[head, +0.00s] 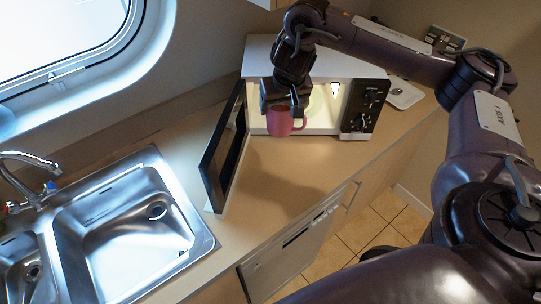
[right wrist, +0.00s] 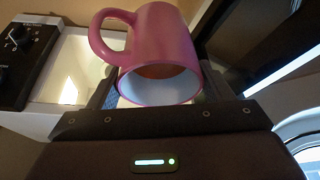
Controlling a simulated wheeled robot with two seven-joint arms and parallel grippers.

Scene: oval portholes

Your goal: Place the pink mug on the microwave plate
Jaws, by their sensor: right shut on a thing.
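The pink mug (head: 279,122) is held in my right gripper (head: 283,104) just in front of the open microwave (head: 300,59). In the right wrist view the mug (right wrist: 163,45) sits between the fingers of the gripper (right wrist: 168,95), its white inside facing the camera and its handle to the left. The microwave door (head: 226,146) stands open to the left. The microwave plate (head: 318,112) shows only partly in the lit cavity, mostly hidden behind my gripper and the mug. My left gripper is not in view.
A double steel sink (head: 129,226) with a tap lies at the left. The wooden counter (head: 281,171) in front of the microwave is clear. A white tray-like item (head: 404,93) lies right of the microwave's control panel (head: 365,106). The window is at the upper left.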

